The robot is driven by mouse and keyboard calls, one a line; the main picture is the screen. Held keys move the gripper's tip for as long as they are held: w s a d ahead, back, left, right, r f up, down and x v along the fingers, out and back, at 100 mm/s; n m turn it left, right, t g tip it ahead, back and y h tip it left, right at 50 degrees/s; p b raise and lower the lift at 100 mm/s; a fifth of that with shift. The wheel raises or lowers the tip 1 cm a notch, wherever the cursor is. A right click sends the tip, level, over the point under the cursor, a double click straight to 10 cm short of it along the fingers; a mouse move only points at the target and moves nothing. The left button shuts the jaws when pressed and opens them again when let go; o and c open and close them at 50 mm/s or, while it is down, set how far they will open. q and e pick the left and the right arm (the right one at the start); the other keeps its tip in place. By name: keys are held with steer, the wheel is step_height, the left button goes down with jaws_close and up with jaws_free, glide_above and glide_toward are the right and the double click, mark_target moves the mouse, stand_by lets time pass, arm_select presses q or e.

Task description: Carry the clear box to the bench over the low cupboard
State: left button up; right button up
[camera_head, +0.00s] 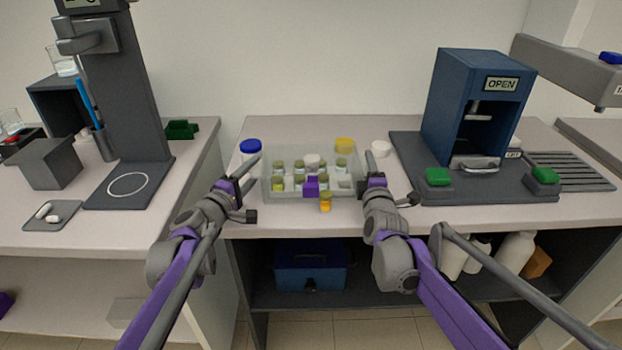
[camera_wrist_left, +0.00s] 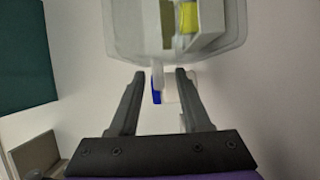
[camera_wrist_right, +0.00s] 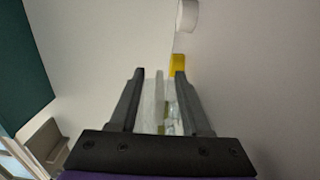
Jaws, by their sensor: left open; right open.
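The clear box (camera_head: 284,197) stands upright on the middle bench (camera_head: 290,222), holding several small vials and a white-capped item. A purple block (camera_head: 311,187) shows at its front. My left gripper (camera_head: 256,171) is open at the box's left end. In the left wrist view, part of the box (camera_wrist_left: 130,46) reaches down between the finger tips, and contact is unclear. My right gripper (camera_head: 369,165) is open at the right end. In the right wrist view, the clear end wall (camera_wrist_right: 150,105) shows between the fingers.
A blue-capped jar (camera_head: 250,147) stands behind my left gripper. An orange vial (camera_head: 325,202) is before the box; a yellow block (camera_head: 345,145) and white lid (camera_head: 380,149) are behind. A blue press (camera_head: 476,105) stands right. The left bench (camera_head: 140,225) holds a dark stand (camera_head: 138,100).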

arm_select(q)
jaws_close()
arm_select(e)
jaws_close()
stand_by(1.3)
